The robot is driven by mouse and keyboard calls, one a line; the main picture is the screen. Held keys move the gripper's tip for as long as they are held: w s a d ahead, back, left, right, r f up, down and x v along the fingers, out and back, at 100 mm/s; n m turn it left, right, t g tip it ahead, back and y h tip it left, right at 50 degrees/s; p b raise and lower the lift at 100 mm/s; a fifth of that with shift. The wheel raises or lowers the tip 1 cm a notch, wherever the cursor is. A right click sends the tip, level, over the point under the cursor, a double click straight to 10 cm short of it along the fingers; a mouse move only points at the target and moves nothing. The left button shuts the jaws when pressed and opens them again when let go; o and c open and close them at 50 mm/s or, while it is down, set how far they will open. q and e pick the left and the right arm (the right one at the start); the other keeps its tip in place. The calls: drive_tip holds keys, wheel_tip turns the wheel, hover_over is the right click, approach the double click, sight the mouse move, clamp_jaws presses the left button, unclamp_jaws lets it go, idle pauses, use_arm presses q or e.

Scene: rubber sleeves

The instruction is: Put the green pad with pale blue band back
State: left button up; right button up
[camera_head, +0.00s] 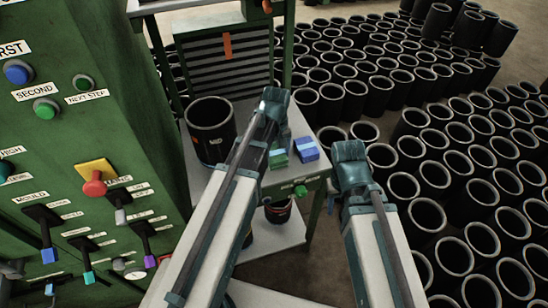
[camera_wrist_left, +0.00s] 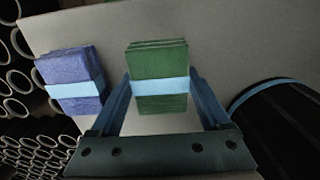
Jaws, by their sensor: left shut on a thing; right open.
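The green pad with the pale blue band shows in the head view (camera_head: 278,158), over the grey table top beside a similar blue pad (camera_head: 307,149). In the left wrist view the green pad (camera_wrist_left: 160,65) is upright between the two blue fingers of my left gripper (camera_wrist_left: 162,100), which is shut on it. I cannot tell whether the pad touches the table. The blue pad (camera_wrist_left: 75,80), also with a pale blue band, is apart to its left. My left arm partly covers this spot in the head view. My right gripper (camera_head: 352,175) is open and empty, right of the table; its fingertips are hard to make out.
A large black cylinder (camera_head: 210,127) stands on the table (camera_head: 245,112), left of the pads. A green control cabinet (camera_head: 120,150) with buttons and levers fills the left. Many black sleeves (camera_head: 425,215) stand on the floor at the right. A lower shelf (camera_head: 284,236) is under the table.

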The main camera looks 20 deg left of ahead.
sight(277, 154)
use_arm(q)
drive_tip(key=shift+f, duration=0.15)
use_arm(e)
drive_tip(key=shift+f, duration=0.2)
use_arm(q)
drive_tip(key=shift+f, duration=0.1)
drive_tip(key=shift+f, duration=0.15)
drive_tip(key=o, duration=1)
use_arm(e)
drive_tip(key=shift+f, duration=0.15)
use_arm(q)
drive_tip(key=shift+r, duration=0.25)
wheel_tip(277, 154, up, 12)
drive_tip(key=p, duration=1.2)
drive_tip(key=s+d+m, duration=0.3)
drive_tip(key=s, duration=0.1)
drive_tip(key=s+d+m, duration=0.4)
drive_tip(key=s, duration=0.1)
drive_tip(key=s+d+m+y, duration=0.1)
drive_tip(key=s+d+m, duration=0.2)
drive_tip(key=s, duration=0.2)
drive_tip(key=shift+s+d+m, duration=0.15)
drive_tip(key=shift+d+m, duration=0.1)
drive_tip(key=shift+m, duration=0.05)
use_arm(e)
wheel_tip(277, 154, up, 12)
